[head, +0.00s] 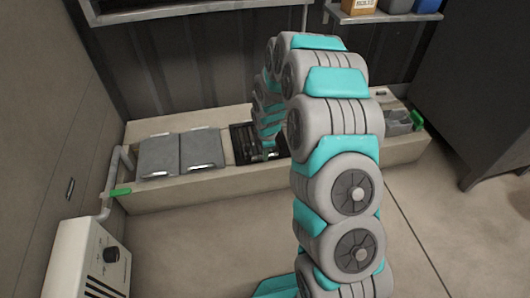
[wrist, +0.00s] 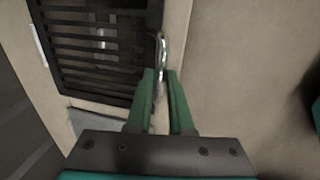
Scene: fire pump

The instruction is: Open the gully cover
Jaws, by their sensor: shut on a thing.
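The gully cover looks to be the black slatted grate (head: 243,146) set in the top of a long pale bench, partly hidden by my arm. In the wrist view the grate (wrist: 88,45) fills the upper left, with a shiny metal handle (wrist: 163,48) at its right edge. My gripper (wrist: 161,74) has its green fingers on either side of the handle's lower end, shut on it. In the head view the fingers are mostly hidden behind my arm. I cannot tell whether the grate is lifted at all.
Two grey lids (head: 180,153) lie on the bench (head: 205,187) left of the grate. A grey basin (head: 398,122) is at its right end. A white box with a knob (head: 88,262) stands at lower left, a dark cabinet (head: 478,85) at right. The floor in front is clear.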

